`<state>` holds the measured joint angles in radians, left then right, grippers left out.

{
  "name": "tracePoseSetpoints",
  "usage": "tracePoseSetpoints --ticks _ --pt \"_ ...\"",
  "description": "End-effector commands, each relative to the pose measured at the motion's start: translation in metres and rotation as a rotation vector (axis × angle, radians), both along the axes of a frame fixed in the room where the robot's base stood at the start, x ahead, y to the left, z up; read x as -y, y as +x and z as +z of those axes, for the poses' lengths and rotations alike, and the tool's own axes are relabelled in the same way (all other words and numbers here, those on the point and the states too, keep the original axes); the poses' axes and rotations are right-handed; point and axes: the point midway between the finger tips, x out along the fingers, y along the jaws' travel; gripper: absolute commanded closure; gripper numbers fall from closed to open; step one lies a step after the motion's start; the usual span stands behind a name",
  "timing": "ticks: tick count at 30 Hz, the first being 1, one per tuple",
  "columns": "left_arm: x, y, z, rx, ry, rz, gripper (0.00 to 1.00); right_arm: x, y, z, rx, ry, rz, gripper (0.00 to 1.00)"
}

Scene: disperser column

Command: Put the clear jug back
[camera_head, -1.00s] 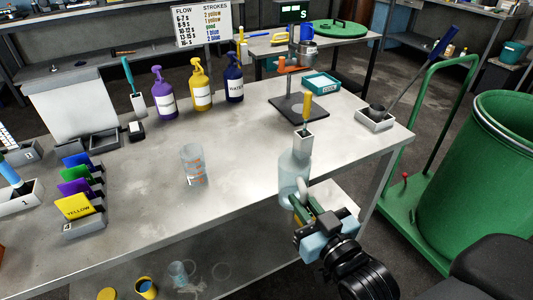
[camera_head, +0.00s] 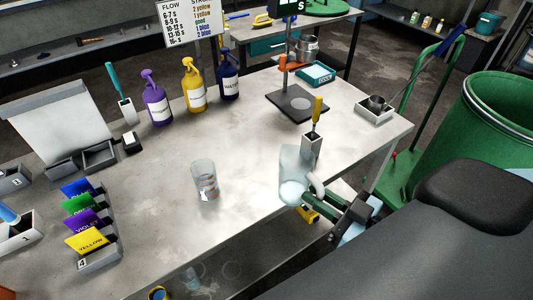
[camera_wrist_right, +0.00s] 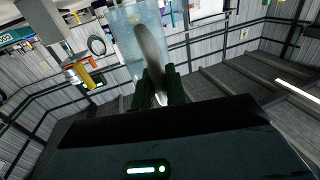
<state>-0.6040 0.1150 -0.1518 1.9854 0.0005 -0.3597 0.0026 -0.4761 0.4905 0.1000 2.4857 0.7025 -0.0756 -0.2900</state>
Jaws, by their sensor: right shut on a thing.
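The clear jug (camera_head: 294,168) is at the table's front edge in the head view, just in front of a small holder with a yellow-handled tool. My right gripper (camera_head: 316,203) is shut on the jug's pale handle (camera_head: 319,184), on the jug's right side. The wrist view shows the handle (camera_wrist_right: 149,48) between the two dark fingers (camera_wrist_right: 158,88), with the clear jug body (camera_wrist_right: 128,32) beyond. The jug looks slightly tilted; I cannot tell whether it touches the table. My left gripper is not in view.
A clear beaker with orange marks (camera_head: 205,181) stands left of the jug. The tool holder (camera_head: 312,146) stands close behind it. A dark square plate (camera_head: 297,104) and spray bottles (camera_head: 194,88) are farther back. The table middle (camera_head: 225,130) is bare.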

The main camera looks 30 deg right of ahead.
Motion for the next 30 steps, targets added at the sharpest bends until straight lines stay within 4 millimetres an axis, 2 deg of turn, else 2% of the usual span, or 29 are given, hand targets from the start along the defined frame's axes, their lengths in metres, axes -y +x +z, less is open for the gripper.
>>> tracePoseSetpoints --ticks 5,8,21,30 --pt "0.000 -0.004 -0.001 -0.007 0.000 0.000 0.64 0.000 0.000 0.000 0.001 0.001 0.001 1.00" --pt "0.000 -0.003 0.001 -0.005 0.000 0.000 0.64 0.002 0.008 0.001 0.004 0.000 0.001 1.00" --pt "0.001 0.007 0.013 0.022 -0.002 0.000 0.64 0.021 0.083 -0.005 0.006 -0.001 0.000 1.00" --pt "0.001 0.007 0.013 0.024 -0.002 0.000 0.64 0.034 0.133 -0.012 0.003 -0.001 0.000 1.00"
